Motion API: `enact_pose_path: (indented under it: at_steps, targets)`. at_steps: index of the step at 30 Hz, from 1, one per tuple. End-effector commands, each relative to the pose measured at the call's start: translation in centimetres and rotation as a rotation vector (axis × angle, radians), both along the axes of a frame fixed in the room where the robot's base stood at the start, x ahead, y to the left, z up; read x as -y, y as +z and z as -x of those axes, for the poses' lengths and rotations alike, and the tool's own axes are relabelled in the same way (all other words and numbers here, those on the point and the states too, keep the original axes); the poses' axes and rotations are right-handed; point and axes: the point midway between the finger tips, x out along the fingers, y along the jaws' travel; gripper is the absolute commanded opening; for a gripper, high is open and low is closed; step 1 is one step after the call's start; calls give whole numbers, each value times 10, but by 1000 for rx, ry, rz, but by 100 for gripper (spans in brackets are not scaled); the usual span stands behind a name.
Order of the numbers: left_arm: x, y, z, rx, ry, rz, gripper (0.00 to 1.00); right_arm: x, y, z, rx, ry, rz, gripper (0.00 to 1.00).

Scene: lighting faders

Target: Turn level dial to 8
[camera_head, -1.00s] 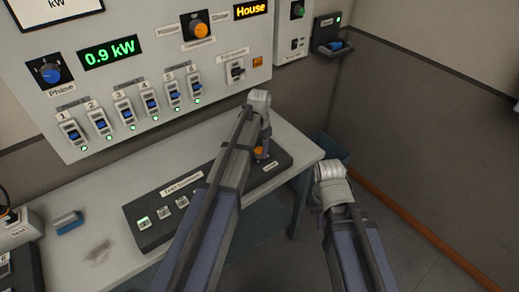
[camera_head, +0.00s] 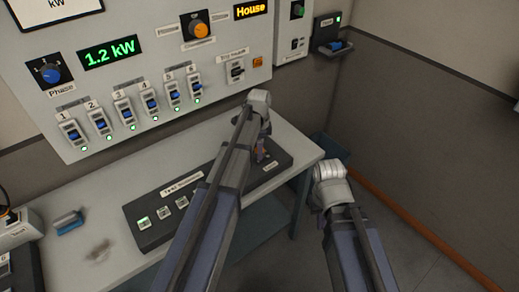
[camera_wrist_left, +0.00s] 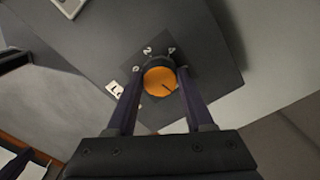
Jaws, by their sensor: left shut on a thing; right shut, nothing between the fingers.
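The level dial is a round orange knob (camera_wrist_left: 160,80) on a dark panel (camera_wrist_left: 195,35) in the left wrist view. A dark pointer line on it slants toward the lower right. Small pale numerals sit around its far side, too blurred to read surely. My left gripper (camera_wrist_left: 159,88) is shut on the knob, one finger on each side. In the head view my left gripper (camera_head: 262,152) reaches down to the right end of the desk console (camera_head: 150,238); its forearm hides part of that console. My right gripper (camera_head: 330,172) is apart from the desk, its fingertips hidden.
The wall panel (camera_head: 120,30) carries a green display (camera_head: 110,51) reading 1.2 kW, a blue Phase dial (camera_head: 50,72), an orange dial (camera_head: 200,29) and several numbered faders. A blue object (camera_head: 69,224) lies on the desk (camera_head: 100,185). The floor at right is free.

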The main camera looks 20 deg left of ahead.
Motion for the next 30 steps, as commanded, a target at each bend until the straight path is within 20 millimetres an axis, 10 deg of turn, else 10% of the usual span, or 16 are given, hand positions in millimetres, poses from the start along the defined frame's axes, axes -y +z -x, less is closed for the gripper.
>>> enact_pose_path:
  at_steps: [21,22,30]
  targets:
    - [0,0,0,-1,-67,-1,0,0,0,0,0,0,0,0]
    - [0,0,0,-1,-67,-1,53,0,0,0,0,0,0,0]
    - [0,0,0,0,-67,0,82,0,0,0,0,0,0,0]
